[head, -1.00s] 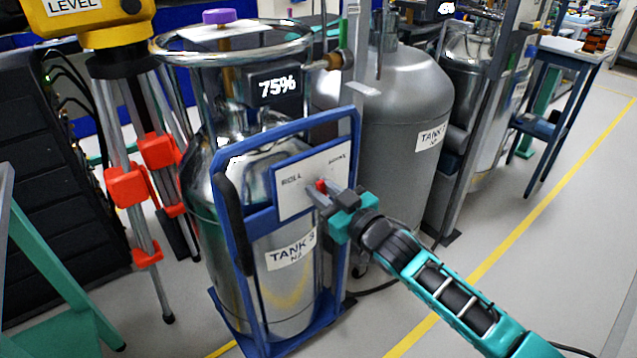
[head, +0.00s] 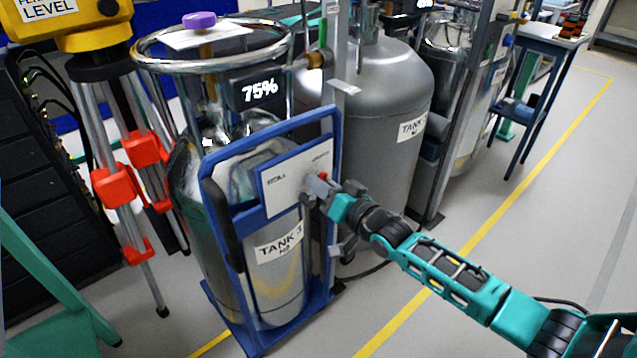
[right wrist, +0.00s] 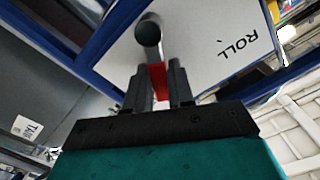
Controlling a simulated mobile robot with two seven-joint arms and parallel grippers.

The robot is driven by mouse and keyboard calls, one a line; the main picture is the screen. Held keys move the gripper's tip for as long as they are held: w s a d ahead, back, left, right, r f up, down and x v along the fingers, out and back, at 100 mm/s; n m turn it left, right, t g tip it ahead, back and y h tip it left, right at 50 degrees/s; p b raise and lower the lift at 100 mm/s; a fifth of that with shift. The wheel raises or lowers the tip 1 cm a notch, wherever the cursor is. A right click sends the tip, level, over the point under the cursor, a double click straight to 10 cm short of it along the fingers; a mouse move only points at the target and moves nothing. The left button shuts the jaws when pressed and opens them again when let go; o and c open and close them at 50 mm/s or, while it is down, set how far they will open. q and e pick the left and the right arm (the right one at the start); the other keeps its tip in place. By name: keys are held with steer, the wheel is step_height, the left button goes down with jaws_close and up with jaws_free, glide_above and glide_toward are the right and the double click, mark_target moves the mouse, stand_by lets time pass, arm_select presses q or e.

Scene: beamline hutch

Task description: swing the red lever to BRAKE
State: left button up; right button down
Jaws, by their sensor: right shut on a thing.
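The red lever (head: 323,176) is on the white panel (head: 285,182) of the blue cart frame that holds TANK 3. It sits near the panel's right edge, just below the small, blurred right-hand label; ROLL is printed on the left. My right gripper (head: 316,188) comes in from the right and is shut on the lever, hiding much of it. In the right wrist view the lever's red part (right wrist: 157,80) stands between the two dark fingers (right wrist: 160,88), with a grey round-ended part beyond it. My left gripper is not in view.
The steel tank (head: 190,190) fills the blue cart (head: 222,205). A grey tank (head: 385,95) stands close behind my right gripper. A yellow level on a tripod with red clamps (head: 118,187) is at left. Floor at the right, with yellow lines (head: 480,240), is mostly clear.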

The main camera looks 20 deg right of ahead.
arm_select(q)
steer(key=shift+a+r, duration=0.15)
arm_select(e)
steer(key=shift+f+m, duration=0.1)
steer(key=shift+m, duration=0.2)
steer(key=c, duration=1.1)
jaws_free()
steer(key=shift+o, duration=0.2)
arm_select(q)
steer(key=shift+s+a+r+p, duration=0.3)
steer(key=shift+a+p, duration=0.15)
steer(key=shift+p, duration=0.7)
arm_select(e)
steer(key=v, duration=1.3)
arm_select(q)
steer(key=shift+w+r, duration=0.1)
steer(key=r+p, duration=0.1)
steer(key=p, duration=0.1)
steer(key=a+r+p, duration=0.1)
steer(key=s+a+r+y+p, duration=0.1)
steer(key=p, duration=0.1)
steer(key=shift+p, duration=0.3)
arm_select(e)
steer(key=s+a+f+n+g+h, duration=0.2)
steer(key=s+a+f+g, duration=0.1)
steer(key=s, duration=0.4)
steer(key=s+a+f+n+g+h, duration=0.2)
steer(key=s+a+f+n+g, duration=0.1)
steer(key=s, duration=0.4)
steer(key=shift+a, duration=0.9)
